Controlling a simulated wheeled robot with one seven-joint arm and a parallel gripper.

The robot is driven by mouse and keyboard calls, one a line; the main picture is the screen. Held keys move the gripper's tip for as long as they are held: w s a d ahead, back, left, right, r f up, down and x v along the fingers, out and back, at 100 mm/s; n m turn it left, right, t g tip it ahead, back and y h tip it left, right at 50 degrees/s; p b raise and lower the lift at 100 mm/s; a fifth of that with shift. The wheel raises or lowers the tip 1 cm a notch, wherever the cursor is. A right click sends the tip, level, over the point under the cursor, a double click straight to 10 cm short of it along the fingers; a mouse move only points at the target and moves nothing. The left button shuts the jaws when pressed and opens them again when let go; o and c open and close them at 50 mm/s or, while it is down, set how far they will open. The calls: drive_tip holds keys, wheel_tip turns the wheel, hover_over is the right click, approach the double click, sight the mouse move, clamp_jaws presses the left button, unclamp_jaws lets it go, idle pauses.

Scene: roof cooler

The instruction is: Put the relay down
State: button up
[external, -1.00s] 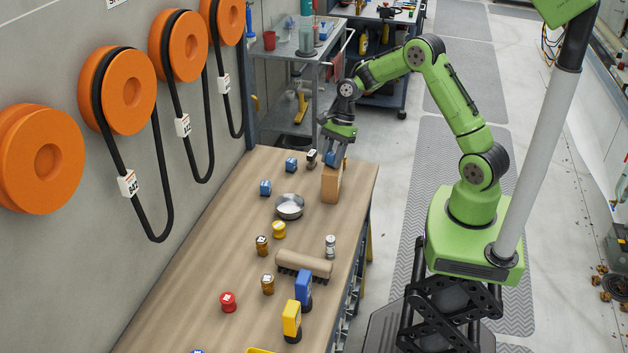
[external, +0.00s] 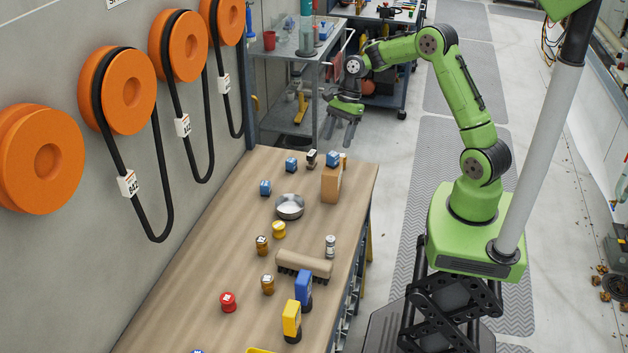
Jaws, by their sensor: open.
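A small blue relay (external: 333,158) sits on top of an upright tan block (external: 331,184) near the far right end of the workbench. My gripper (external: 341,140) is open and empty. It hangs above and beyond the relay, apart from it, with its fingers pointing down. Two similar blue pieces stand on the bench to the left, one farther back (external: 291,165) and one nearer (external: 265,188).
The wooden workbench (external: 210,275) also bears a metal bowl (external: 290,207), a brush (external: 304,264), a yellow tester (external: 291,320) and a blue one (external: 303,288). A grey cart (external: 290,45) stands behind. Orange reels (external: 125,90) hang on the left wall.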

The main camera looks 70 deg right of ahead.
drive_tip(key=w+p+v, duration=0.1)
drive_tip(key=v, duration=0.4)
drive_tip(key=s+a+r+n+t+h, duration=0.1)
drive_tip(key=s+a+r+n+h, duration=0.2)
drive_tip(key=s+a+r+n, duration=0.65)
drive_tip(key=s+a+n+t+h, duration=0.1)
drive_tip(key=s+a+n+t, duration=0.1)
drive_tip(key=s+n, duration=1.1)
drive_tip(key=s+a, duration=0.1)
drive_tip(key=s, duration=0.1)
drive_tip(key=shift+s+a+r+t, duration=0.25)
drive_tip(key=shift+t, duration=0.15)
idle(4.6)
